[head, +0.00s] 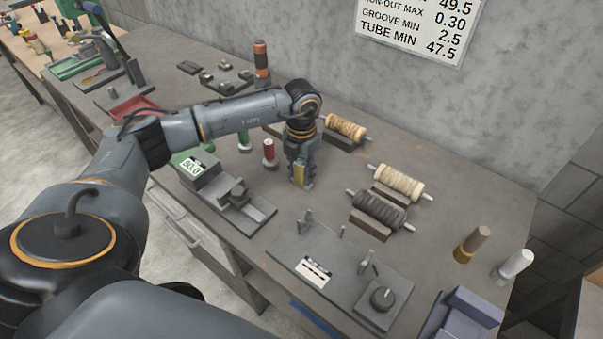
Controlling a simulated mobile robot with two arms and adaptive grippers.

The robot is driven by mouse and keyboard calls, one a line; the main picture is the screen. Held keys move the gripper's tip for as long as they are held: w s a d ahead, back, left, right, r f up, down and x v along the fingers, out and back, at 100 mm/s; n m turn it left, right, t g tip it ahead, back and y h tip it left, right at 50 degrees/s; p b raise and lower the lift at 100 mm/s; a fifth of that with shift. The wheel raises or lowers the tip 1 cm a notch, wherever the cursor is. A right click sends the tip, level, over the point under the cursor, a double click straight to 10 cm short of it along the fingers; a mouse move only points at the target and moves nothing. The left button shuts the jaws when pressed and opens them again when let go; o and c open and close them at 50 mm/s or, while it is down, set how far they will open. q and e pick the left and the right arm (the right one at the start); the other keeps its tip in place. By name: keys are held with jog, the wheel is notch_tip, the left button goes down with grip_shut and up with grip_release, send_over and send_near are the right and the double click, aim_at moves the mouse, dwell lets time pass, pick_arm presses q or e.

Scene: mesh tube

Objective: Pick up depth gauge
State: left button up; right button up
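My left gripper (301,183) points straight down, low over the middle of the workbench. A small upright yellow piece (299,173) shows at its fingertips. I cannot tell whether it is gripped or only stands between or in front of the fingers. No thing is clearly marked as the depth gauge, and the yellow piece may be it. My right gripper is not in view.
A device with a digital display (191,166) and a slide stands left of the gripper. Wound rollers on stands (398,180) are to the right. A plate with a dial (382,299) lies in front. Two upright cylinders (471,245) stand at the far right. A wall backs the bench.

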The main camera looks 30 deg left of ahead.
pick_arm(q)
grip_shut()
jog(key=shift+w+r, duration=0.1)
jog(key=shift+r, duration=0.45)
jog(key=s+d+r+b, duration=0.5)
jog(key=s+d+r, duration=0.3)
jog(key=s+r, duration=0.3)
jog(key=shift+d+r, duration=0.25)
jog(key=shift+r, duration=0.2)
